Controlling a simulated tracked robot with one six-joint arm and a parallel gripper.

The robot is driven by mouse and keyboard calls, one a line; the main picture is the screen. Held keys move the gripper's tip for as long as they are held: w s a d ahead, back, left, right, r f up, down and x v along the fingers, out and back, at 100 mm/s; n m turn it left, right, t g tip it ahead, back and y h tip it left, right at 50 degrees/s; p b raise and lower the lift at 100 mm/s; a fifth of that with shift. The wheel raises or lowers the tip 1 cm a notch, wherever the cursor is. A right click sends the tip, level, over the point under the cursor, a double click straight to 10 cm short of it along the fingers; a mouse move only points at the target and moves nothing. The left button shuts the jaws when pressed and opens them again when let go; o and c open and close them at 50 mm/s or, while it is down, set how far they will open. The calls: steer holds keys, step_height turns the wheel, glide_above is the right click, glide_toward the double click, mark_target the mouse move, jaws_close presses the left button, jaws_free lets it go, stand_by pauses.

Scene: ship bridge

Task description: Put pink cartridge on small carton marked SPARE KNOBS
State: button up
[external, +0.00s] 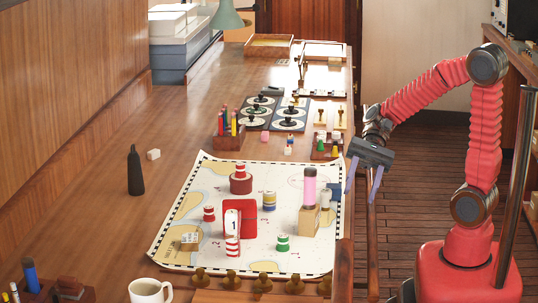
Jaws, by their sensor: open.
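The pink cartridge (309,190), a pink cylinder with a dark top, stands upright at the right side of the chart. It appears to rest on a small tan carton (308,222); no marking on this carton can be read. Another small carton (188,241) with a pale label lies at the chart's left front, its lettering too small to read. My gripper (363,184) is open and empty, fingers pointing down, to the right of the cartridge and apart from it, near the table's right edge.
A dark bottle (135,172) stands at left. A mug (150,292) is at the front. A pen holder (230,137) stands behind the chart.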

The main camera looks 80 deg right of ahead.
steer(key=s+f+n+g+h, duration=0.1)
steer(key=s+f+n+h, duration=0.2)
steer(key=s+n+h, duration=0.5)
steer(key=w+d+r+n+t+h, duration=0.1)
steer(key=d+r+n+t+h, duration=0.2)
steer(key=n, duration=0.5)
steer(key=shift+w+d+r+n+t+h, duration=0.3)
steer(key=shift+w+d+r+n+h, duration=0.1)
steer(key=shift+d+r+h, duration=0.35)
steer(key=shift+o, duration=0.5)
steer(key=shift+d+f, duration=0.1)
